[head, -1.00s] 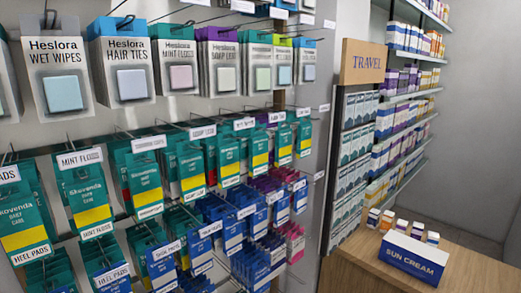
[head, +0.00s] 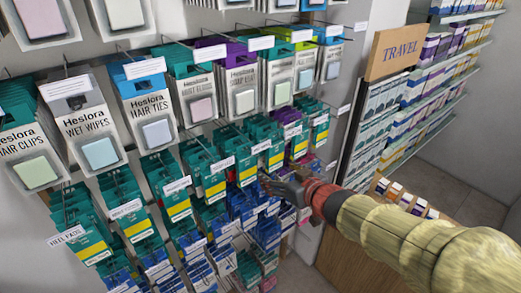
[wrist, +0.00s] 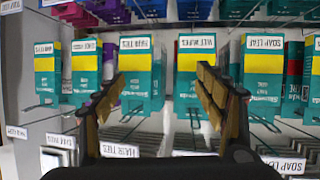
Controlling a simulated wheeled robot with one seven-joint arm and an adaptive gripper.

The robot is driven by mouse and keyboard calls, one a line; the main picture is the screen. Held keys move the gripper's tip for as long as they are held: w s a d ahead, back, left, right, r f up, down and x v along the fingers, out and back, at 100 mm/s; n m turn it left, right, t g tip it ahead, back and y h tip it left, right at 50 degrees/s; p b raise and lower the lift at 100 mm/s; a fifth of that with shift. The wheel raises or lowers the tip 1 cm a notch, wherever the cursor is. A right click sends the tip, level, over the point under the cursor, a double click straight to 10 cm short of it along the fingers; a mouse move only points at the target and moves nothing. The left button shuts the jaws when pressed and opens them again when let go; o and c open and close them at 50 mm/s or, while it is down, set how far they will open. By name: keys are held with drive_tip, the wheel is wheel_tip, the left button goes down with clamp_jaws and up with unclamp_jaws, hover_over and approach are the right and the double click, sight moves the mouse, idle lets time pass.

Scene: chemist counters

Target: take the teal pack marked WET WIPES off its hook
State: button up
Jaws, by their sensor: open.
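In the wrist view, which is upside down, a teal pack with a yellow band and a white strip marked WET WIPES (wrist: 196,82) hangs in the row ahead, right of centre. My gripper (wrist: 160,76) is open and empty. Its two fingers are spread, the right one overlapping the right edge of this pack in the picture and the left one near the HAIR TIES pack. In the head view my gripper (head: 270,182) is in front of the rows of teal packs. Which of them is marked WET WIPES cannot be read there.
Similar teal packs hang close on both sides, including HAIR TIES (wrist: 140,82) and SOAP LEAF (wrist: 262,80). A grey-white Heslora WET WIPES pack (head: 97,145) hangs in the row above. Hook wires and label tags stick out. A TRAVEL sign (head: 395,52) stands right.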

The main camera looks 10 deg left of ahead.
drive_tip(key=n+g+y+p, duration=0.1)
drive_tip(key=y+p, duration=0.1)
approach(248, 168)
drive_tip(key=w+a, duration=0.2)
drive_tip(key=shift+n+g, duration=0.3)
drive_tip(key=x, duration=0.8)
drive_tip(key=shift+w+f, duration=0.15)
drive_tip(key=shift+f, duration=0.2)
drive_tip(key=shift+c, duration=1.1)
drive_tip(key=c, duration=1)
